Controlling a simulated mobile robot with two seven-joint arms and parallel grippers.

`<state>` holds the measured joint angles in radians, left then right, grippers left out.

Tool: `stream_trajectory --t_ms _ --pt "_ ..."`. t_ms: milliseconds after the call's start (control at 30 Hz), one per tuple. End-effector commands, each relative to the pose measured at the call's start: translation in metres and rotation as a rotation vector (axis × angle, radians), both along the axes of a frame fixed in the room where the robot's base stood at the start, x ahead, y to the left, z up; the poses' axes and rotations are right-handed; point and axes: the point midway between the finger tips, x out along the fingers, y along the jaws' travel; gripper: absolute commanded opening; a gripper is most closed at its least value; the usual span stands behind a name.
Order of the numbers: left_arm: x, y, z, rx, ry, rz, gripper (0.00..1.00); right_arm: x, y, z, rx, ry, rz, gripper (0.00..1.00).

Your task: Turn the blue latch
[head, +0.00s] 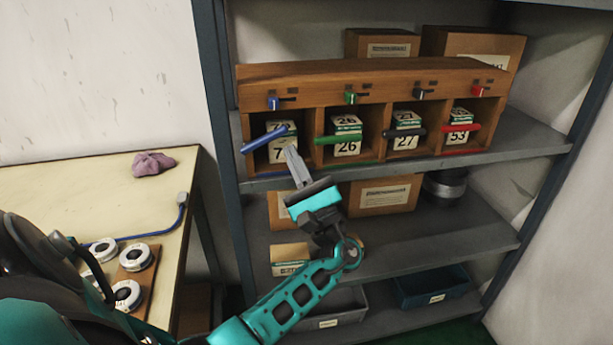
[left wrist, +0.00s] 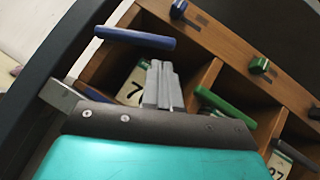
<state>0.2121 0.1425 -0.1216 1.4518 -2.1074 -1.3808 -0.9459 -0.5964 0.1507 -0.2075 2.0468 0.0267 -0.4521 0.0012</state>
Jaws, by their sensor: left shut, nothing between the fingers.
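The blue latch (head: 273,103) is a small blue piece on the front of the wooden rack's top board, above the leftmost compartment. It also shows at the top of the left wrist view (left wrist: 178,9). A blue bar (head: 264,138) sits slanted across that compartment's front and also shows in the left wrist view (left wrist: 135,38). My left gripper (head: 290,150) is shut and empty, its fingertips in front of the leftmost compartment, below the latch and just below the blue bar's right end. In the left wrist view, its closed fingers (left wrist: 163,85) overlap the numbered box.
The wooden rack (head: 370,85) has green, black and red latches and bars to the right, with numbered boxes in its compartments. A dark shelf post (head: 215,90) stands left of it. A table (head: 80,185) with a cloth and bearing rings stands at left.

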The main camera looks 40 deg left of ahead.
Motion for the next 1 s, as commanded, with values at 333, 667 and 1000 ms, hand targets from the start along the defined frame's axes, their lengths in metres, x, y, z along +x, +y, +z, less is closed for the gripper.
stream_trajectory --t_ms 333,667,1000 --pt "-0.006 0.005 0.016 0.000 0.002 0.000 0.00 -0.001 -0.004 0.003 -0.006 -0.002 -0.006 0.43" --pt "-0.006 0.004 0.016 -0.005 -0.005 0.000 0.00 -0.003 -0.005 -0.001 -0.007 0.003 -0.008 0.43" --pt "-0.005 0.004 0.020 -0.042 -0.052 0.000 0.00 -0.004 -0.001 -0.006 -0.002 0.014 -0.003 0.43"
